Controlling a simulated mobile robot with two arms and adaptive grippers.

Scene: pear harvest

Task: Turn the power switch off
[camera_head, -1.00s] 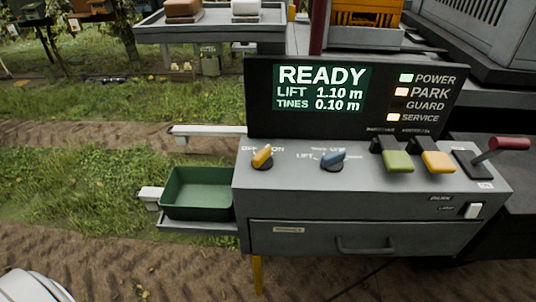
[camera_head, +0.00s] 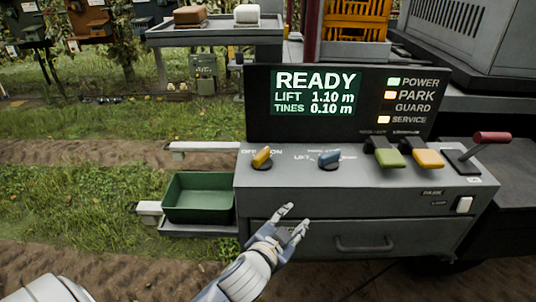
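The power switch (camera_head: 262,157) is a yellow rotary knob at the left of the grey control console (camera_head: 350,185), between OFF and ON labels. Its handle tilts up to the right, toward ON. The display (camera_head: 317,92) reads READY, and the POWER light (camera_head: 394,82) is lit green. My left gripper (camera_head: 298,216) is in front of the console's front face, below and slightly right of the knob, apart from it. Its two fingers are spread and empty. My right gripper is not in view.
A green bin (camera_head: 199,216) sits at the console's left. A drawer handle (camera_head: 364,245) sticks out in front.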

